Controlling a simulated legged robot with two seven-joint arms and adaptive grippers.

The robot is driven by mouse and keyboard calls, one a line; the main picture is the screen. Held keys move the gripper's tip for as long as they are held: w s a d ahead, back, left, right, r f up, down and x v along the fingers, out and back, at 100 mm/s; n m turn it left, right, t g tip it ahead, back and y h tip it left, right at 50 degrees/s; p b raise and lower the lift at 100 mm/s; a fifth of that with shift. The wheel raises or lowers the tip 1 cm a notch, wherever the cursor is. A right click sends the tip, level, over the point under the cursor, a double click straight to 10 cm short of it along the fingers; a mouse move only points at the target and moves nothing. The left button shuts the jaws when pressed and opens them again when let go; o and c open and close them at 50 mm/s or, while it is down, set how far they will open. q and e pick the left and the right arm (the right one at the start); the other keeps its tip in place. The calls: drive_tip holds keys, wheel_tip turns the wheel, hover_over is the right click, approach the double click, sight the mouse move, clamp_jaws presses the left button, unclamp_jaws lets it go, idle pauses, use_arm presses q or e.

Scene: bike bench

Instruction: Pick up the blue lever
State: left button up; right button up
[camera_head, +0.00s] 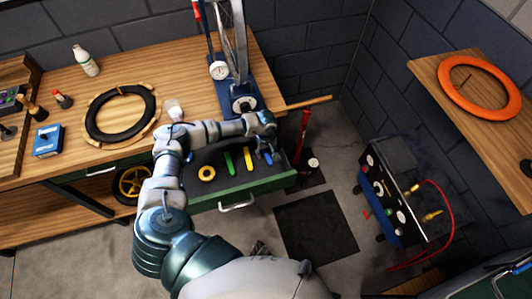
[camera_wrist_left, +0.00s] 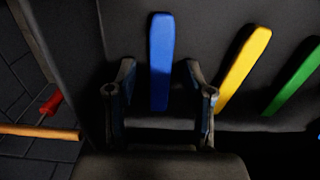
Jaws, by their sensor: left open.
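The blue lever (camera_wrist_left: 161,62) lies in the open drawer, seen upright in the left wrist view. Its lower part is between the two fingers of my left gripper (camera_wrist_left: 156,82), with a gap on each side. The gripper is open and holds nothing. In the head view my left gripper (camera_head: 267,153) is over the right end of the green-fronted drawer (camera_head: 245,193), and the arm and hand largely hide the blue lever. My right gripper does not show.
A yellow lever (camera_wrist_left: 243,68) and a green lever (camera_wrist_left: 296,82) lie to the right of the blue one in the wrist view. A yellow ring (camera_head: 207,173) is in the drawer. The bench (camera_head: 190,95) and a wooden handle (camera_head: 308,103) are close to the arm.

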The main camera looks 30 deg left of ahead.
use_arm(q)
drive_tip(key=shift+f, duration=0.1)
idle(0.3)
drive_tip(key=shift+f, duration=0.1)
drive_tip(key=c, duration=0.9)
